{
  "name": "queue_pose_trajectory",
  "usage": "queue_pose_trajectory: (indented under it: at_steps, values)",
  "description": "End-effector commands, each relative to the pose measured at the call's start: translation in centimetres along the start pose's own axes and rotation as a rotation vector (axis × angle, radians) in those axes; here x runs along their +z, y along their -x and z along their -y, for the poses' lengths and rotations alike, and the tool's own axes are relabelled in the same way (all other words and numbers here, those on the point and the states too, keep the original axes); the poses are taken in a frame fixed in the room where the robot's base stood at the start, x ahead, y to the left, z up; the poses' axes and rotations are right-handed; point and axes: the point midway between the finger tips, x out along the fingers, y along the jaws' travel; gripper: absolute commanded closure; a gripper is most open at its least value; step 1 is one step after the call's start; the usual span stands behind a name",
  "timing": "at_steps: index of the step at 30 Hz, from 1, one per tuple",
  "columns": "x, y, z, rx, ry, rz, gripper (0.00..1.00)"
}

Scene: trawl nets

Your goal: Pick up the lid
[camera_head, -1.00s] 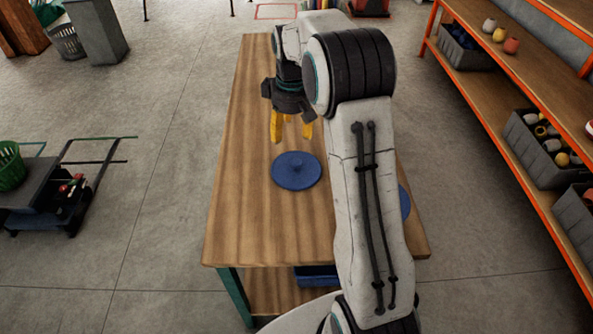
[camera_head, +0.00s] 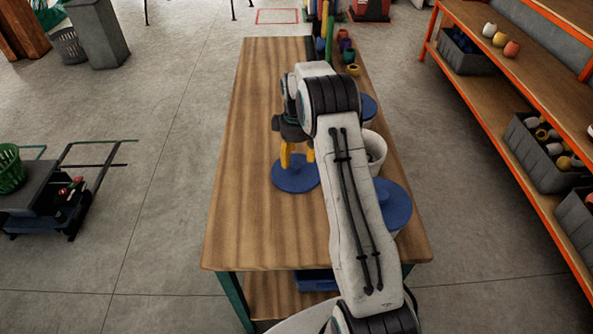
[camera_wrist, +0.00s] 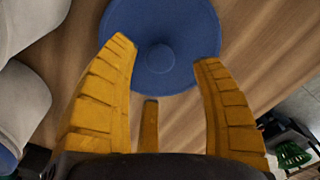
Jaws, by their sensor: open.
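A round blue lid (camera_head: 294,178) with a small knob in its middle lies flat on the wooden table, left of my arm. My gripper (camera_head: 298,150) has yellow fingers that point down over the far part of the lid in the head view. In the wrist view the lid (camera_wrist: 160,25) fills the top middle, its knob just beyond the fingers. My gripper (camera_wrist: 165,60) is open there, its fingers apart with nothing between them. Whether a fingertip touches the lid I cannot tell.
White tubs stand along the table's right side: one open (camera_head: 375,150), others under blue lids (camera_head: 393,203). Coloured items stand at the far end. The table's left half (camera_head: 245,150) is clear. Orange-framed shelves (camera_head: 480,90) stand to the right.

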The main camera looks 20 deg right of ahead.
Motion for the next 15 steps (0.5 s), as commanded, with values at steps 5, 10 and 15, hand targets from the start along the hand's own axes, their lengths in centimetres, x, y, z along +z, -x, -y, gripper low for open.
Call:
queue_pose_trajectory:
  at_steps: [5, 10, 15]
  values:
    - [0.2, -2.3, 0.1, -0.003, 0.0, 0.004, 0.4]
    - [0.2, -3.7, 0.1, -0.002, 0.0, 0.003, 0.4]
    - [0.2, -4.1, 0.0, -0.001, 0.0, 0.001, 0.4]
